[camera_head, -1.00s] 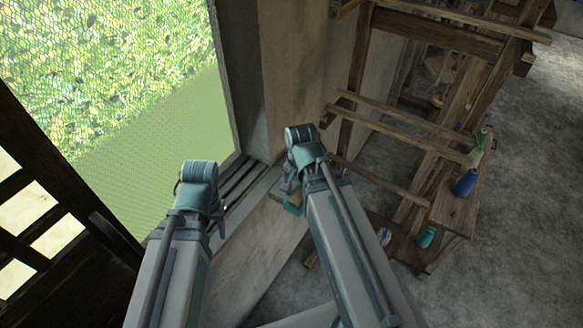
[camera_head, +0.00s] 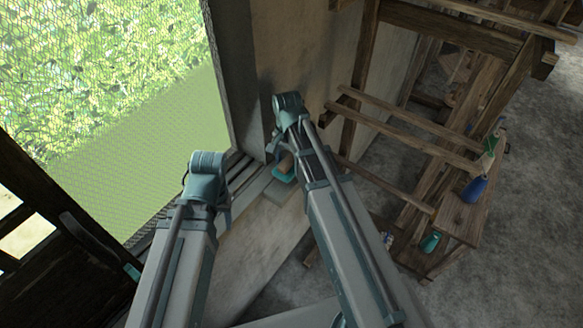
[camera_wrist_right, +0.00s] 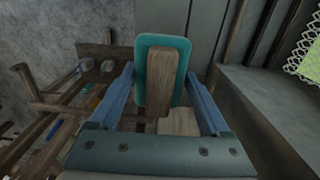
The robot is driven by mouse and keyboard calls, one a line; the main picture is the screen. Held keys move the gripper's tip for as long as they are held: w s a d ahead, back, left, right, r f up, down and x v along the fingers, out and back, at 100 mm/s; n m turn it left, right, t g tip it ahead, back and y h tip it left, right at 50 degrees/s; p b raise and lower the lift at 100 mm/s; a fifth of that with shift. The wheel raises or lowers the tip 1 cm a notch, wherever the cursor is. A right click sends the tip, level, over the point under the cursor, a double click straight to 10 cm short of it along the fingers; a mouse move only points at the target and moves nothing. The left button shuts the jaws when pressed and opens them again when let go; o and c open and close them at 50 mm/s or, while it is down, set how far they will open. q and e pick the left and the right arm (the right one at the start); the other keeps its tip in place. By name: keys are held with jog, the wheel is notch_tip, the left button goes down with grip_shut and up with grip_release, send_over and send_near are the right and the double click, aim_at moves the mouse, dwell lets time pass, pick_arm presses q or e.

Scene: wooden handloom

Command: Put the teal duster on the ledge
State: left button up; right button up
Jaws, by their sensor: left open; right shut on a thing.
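The teal duster (camera_head: 284,174), a teal pad with a wooden handle, is held by my right gripper (camera_wrist_right: 163,100). In the right wrist view the duster (camera_wrist_right: 145,60) stands between the two blue fingers, with its handle towards the camera. In the head view my right forearm partly covers it. The ledge (camera_head: 257,186) is the grey sill below the mesh window; the duster is at its right end, and I cannot tell whether they touch. The sill also shows in the right wrist view (camera_wrist_right: 262,92). My left gripper (camera_head: 222,200) is open, mostly hidden by its arm, left of the duster.
The wooden loom (camera_head: 430,160) stands to the right. Its bench (camera_head: 458,222) carries a blue bottle (camera_head: 474,189), a green item (camera_head: 491,145) and a teal item (camera_head: 431,242). A dark lattice frame (camera_head: 40,205) is at the left. Grey floor lies open at the right.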

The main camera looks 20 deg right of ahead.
pick_arm(q)
jog(key=shift+d+f+b, duration=0.25)
jog(key=shift+f+b, duration=0.25)
jog(key=shift+f, duration=0.65)
pick_arm(e)
notch_tip(320, 180, down, 2)
jog(key=shift+s+f, duration=0.15)
pick_arm(q)
jog(key=shift+s+d+f, duration=0.1)
jog(key=shift+s+f, duration=0.05)
pick_arm(e)
jog(key=shift+s+a+f, duration=0.1)
jog(key=shift+f, duration=0.05)
pick_arm(q)
jog(key=shift+d, duration=0.1)
jog(key=shift+f+b, duration=0.15)
jog(key=shift+b, duration=0.2)
pick_arm(e)
jog(key=shift+f, duration=0.1)
jog(key=o, duration=1)
pick_arm(q)
jog(key=shift+r, duration=0.2)
pick_arm(e)
jog(key=shift+r, duration=0.2)
